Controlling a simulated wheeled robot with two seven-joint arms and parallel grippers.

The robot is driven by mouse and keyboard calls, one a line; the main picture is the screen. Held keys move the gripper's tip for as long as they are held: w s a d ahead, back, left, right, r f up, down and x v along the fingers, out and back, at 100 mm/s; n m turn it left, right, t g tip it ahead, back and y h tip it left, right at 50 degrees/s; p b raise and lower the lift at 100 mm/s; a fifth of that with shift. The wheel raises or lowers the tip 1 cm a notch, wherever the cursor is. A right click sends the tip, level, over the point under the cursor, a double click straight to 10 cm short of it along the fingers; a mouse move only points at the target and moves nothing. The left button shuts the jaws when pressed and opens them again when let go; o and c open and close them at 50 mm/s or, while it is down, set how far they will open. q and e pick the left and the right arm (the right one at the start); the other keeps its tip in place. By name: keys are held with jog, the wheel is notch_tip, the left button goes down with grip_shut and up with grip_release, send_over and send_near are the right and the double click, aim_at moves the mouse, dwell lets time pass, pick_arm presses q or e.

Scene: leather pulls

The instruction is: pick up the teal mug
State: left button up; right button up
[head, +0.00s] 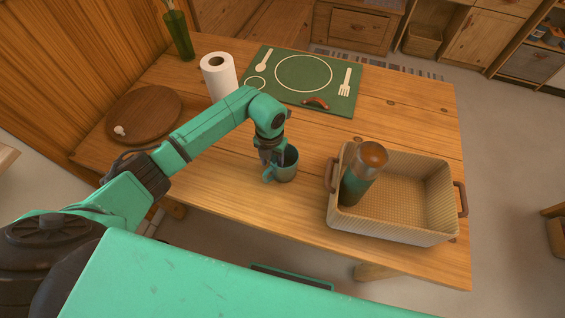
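The teal mug (287,171) stands upright on the wooden table near its front edge, with its handle toward the left. My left gripper (272,158) points down at the mug's left rim, over the handle side. The fingertips are small and dark against the mug, so I cannot tell whether they are closed on the rim or only beside it. My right gripper is out of view.
A wicker basket (419,233) holding a teal bottle with a brown cap (369,160) stands right of the mug. A green place mat (330,98), a paper towel roll (218,78), a round wooden board (150,112) and a green vase (179,38) lie farther back.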

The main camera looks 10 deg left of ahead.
pick_arm(q)
grip_shut()
dwell(1.3)
